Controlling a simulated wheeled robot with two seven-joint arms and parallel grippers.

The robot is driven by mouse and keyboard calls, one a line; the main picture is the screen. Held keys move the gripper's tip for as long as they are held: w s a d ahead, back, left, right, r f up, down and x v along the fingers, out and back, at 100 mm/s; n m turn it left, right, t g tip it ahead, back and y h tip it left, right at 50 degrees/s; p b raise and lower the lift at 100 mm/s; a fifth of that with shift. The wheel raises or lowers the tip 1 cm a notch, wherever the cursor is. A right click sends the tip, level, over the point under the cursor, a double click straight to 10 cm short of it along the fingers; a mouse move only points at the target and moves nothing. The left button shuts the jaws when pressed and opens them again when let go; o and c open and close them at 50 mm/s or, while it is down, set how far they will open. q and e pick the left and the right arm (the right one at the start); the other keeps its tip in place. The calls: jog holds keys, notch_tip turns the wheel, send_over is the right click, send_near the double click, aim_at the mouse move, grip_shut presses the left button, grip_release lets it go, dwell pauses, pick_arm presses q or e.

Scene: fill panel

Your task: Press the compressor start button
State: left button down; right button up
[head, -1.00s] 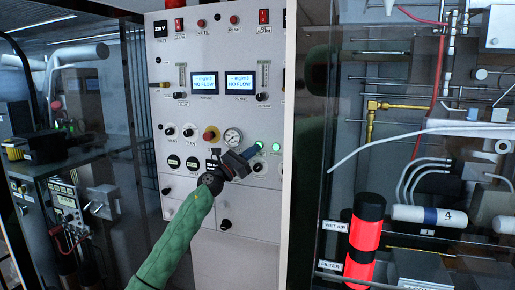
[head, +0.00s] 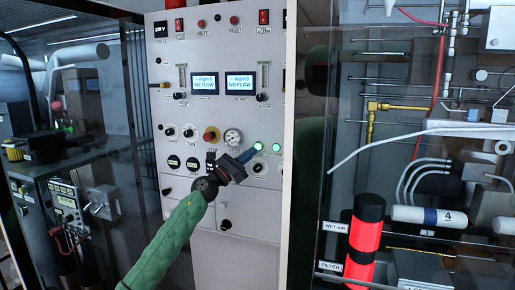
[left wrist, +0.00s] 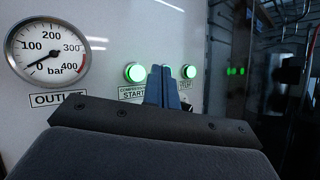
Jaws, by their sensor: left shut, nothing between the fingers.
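The compressor start button (left wrist: 134,73) is a round, green-lit button on the white panel, with its START label below it in the left wrist view. In the head view the start button (head: 258,146) glows just beyond my left fingertips. My left gripper (head: 251,152) is shut and empty, its blue fingers pointing at the panel. In the left wrist view the gripper's fingers (left wrist: 166,70) stand right of the start button, between it and a second green-lit button (left wrist: 189,72). They cover part of the labels. Contact with the panel cannot be told. My right gripper is not in view.
A pressure gauge (head: 233,137) marked OUTLET sits left of the start button. A red emergency knob (head: 211,135), smaller knobs and two lit displays (head: 240,82) are on the same panel (head: 257,203). A glass-fronted cabinet with pipes and a red-black cylinder (head: 366,236) stands at right.

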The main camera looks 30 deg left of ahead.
pick_arm(q)
jog(key=s, duration=0.3)
jog(key=shift+d, duration=0.35)
jog(key=shift+w, duration=0.1)
dwell(0.5)
